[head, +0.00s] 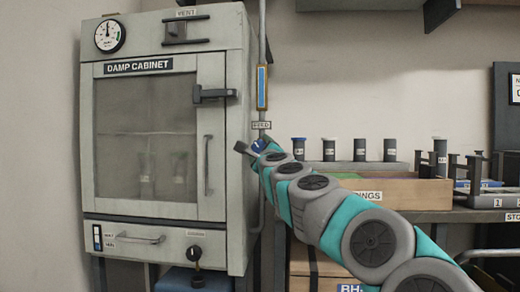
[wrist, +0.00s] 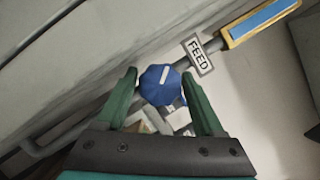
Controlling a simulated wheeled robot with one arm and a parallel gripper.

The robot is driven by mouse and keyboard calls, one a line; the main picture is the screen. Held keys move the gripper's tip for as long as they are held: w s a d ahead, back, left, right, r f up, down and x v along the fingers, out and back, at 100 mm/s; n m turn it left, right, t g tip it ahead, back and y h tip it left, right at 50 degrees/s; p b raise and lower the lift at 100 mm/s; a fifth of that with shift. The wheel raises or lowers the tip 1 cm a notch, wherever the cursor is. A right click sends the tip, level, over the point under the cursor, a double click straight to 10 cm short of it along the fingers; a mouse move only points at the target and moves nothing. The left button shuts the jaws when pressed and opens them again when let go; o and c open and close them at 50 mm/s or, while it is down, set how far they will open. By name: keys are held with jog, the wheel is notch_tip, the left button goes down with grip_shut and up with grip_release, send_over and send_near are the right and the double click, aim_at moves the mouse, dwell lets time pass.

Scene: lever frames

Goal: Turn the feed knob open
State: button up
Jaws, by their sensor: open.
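The feed knob (wrist: 160,84) is blue and many-sided with a white line on its face; it shows in the wrist view at the upper middle. A FEED label (wrist: 199,55) sits on the pipe beside it. My gripper (wrist: 165,82) is open, with one green finger on each side of the knob. I cannot tell whether either finger touches it. In the head view my gripper (head: 254,148) is beside the cabinet's right edge, and a small blue part of the knob (head: 259,145) shows there, mostly hidden by my arm.
The damp cabinet (head: 150,110) stands close on the left, with a door handle and a drawer (head: 150,238). The pipe with a blue sight gauge (head: 262,88) runs up the wall above the knob. A wooden box (head: 400,191) and dark-capped posts stand on the shelf at right.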

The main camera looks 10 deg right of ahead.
jog(key=c, duration=1.1)
jog(key=n+p, duration=0.1)
jog(key=p, duration=0.1)
jog(key=shift+r+p, duration=0.35)
jog(key=shift+r, duration=0.05)
jog(key=shift+n+g+y+p, duration=0.3)
jog(key=shift+n+p, duration=0.3)
jog(key=shift+p, duration=0.2)
jog(key=n+p, duration=0.2)
jog(key=p, duration=0.1)
jog(key=shift+d+g, duration=0.1)
jog(key=shift+g, duration=0.3)
jog(key=shift+f+n+y, duration=0.35)
jog(key=shift+n+y, duration=0.05)
jog(key=o, duration=1.1)
